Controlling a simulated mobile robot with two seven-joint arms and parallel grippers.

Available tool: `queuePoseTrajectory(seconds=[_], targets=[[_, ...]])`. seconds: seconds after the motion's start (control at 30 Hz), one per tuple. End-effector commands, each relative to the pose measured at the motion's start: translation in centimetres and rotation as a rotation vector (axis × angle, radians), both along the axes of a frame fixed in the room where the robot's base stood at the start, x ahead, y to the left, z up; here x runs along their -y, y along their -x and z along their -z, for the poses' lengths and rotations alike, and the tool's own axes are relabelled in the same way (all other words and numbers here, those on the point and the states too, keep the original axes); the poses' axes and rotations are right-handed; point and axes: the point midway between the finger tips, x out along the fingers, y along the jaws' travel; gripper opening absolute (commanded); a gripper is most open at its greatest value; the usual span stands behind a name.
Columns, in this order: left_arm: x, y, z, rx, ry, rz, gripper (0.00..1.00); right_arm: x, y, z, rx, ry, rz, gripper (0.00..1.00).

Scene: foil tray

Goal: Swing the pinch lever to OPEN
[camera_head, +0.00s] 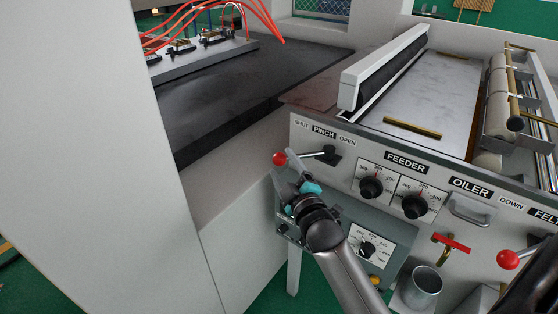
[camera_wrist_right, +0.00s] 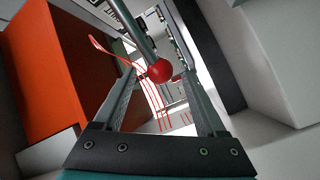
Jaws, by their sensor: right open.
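I cannot tell whether a finger touches the knob. My left gripper is not in view.
Feeder dials (camera_head: 371,186) and a metal handle (camera_head: 470,211) are on the panel right of the lever. A red-handled tap (camera_head: 452,243) and a metal cup (camera_head: 422,287) are lower right. A tall white cabinet (camera_head: 85,150) stands at the left.

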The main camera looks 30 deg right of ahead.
Motion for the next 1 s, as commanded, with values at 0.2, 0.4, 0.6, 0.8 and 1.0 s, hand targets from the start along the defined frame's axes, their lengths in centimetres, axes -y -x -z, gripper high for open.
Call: queuePoseTrajectory(seconds=[0.2,0.4,0.6,0.8,1.0], targets=[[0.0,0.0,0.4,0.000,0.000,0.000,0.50,0.5,-2.5,0.0,0.001,0.001,0.000,0.74],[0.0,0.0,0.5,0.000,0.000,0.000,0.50,0.7,-3.3,0.0,0.000,0.001,0.000,0.74],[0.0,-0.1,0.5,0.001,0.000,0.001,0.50,0.7,-3.4,0.0,0.000,0.001,0.000,0.74],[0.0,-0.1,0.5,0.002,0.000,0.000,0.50,0.7,-3.4,0.0,0.000,0.001,0.000,0.59],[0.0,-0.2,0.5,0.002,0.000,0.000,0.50,0.7,-3.4,0.0,0.000,0.001,0.000,0.37]])
